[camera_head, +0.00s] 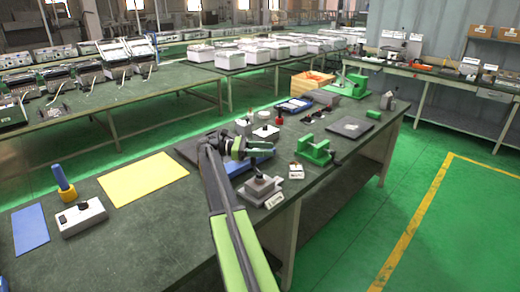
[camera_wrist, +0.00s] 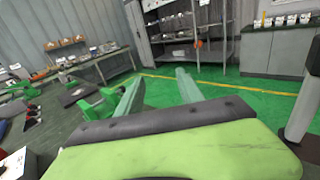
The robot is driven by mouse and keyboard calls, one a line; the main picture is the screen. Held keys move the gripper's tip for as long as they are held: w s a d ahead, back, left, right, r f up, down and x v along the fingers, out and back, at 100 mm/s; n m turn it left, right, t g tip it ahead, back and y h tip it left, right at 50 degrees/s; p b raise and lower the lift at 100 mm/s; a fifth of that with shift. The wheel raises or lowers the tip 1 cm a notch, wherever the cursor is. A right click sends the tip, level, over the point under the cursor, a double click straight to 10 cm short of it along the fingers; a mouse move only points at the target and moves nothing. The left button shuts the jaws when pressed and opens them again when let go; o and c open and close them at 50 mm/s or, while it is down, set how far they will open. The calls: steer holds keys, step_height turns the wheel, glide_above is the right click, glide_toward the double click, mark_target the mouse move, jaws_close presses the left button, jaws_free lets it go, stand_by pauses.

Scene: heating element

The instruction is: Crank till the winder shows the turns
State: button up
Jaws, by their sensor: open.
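I cannot tell for sure which device is the winder. A grey block (camera_head: 262,191) with a dark upright knob and a small pale plate stands at the table's front edge. A small white unit (camera_head: 296,171) is beside it. A green bracket-like device (camera_head: 316,152) sits further right, and green parts also show at left in the wrist view (camera_wrist: 88,108). My gripper (camera_head: 262,149) is above the table, behind the grey block and left of the green device. In the wrist view its two green fingers (camera_wrist: 161,78) are apart with nothing between them. No turns reading is legible.
A blue peg in a yellow ring (camera_head: 65,185) stands by a white switch box (camera_head: 79,217) at left. A yellow mat (camera_head: 143,180) is bare. Green floor is clear at right.

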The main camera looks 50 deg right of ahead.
steer(key=s+d+r+p, duration=0.2)
steer(key=s+r+p, duration=0.2)
steer(key=s, duration=0.4)
steer(key=shift+s+d+r, duration=0.35)
steer(key=shift+s+r, duration=0.05)
steer(key=shift+r, duration=0.25)
